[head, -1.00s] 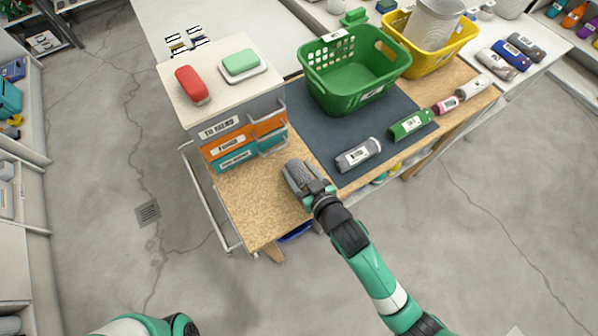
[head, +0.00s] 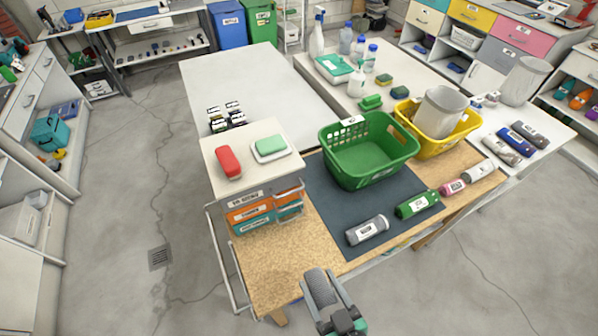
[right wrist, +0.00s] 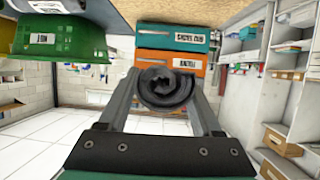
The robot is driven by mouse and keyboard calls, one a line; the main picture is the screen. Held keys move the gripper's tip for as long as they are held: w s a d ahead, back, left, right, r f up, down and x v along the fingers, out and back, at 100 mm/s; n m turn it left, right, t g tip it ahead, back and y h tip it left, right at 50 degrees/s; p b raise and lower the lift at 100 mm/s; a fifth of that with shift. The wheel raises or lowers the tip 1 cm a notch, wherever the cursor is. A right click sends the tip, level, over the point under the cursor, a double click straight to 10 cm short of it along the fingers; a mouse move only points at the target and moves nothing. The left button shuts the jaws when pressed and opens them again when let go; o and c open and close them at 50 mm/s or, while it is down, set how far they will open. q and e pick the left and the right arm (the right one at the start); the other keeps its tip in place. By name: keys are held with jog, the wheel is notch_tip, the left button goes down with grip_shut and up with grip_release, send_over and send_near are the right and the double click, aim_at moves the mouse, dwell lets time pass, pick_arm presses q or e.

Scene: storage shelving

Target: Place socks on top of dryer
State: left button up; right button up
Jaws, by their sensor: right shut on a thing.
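My right gripper (head: 324,292) is at the bottom centre of the head view, in front of the wooden table's near edge. It is shut on a grey rolled sock bundle (head: 319,287), held clear of the table. In the right wrist view the roll (right wrist: 168,88) shows its dark spiral end between the two fingers. I cannot make out a dryer for certain. My left gripper is out of view.
A small drawer unit (head: 250,187) with a white top stands at the table's left, with a red block (head: 228,161) and a green block (head: 271,145) on top. A green basket (head: 370,175) and a yellow basket (head: 463,131) stand behind the rolls. The wooden front left (head: 275,262) is clear.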

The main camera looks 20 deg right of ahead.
jog(key=shift+d, duration=0.1)
jog(key=d+f+m+h, duration=0.2)
jog(key=d+m+h, duration=0.15)
jog(key=d, duration=0.85)
notch_tip(320, 180, up, 11)
jog(key=a+n+y+p, duration=0.2)
jog(key=n+p, duration=0.1)
jog(key=p, duration=1.4)
jog(key=shift+a+r+y, duration=0.15)
jog(key=shift+a+y, duration=0.1)
jog(key=shift+y, duration=0.1)
jog(key=shift+s, duration=0.15)
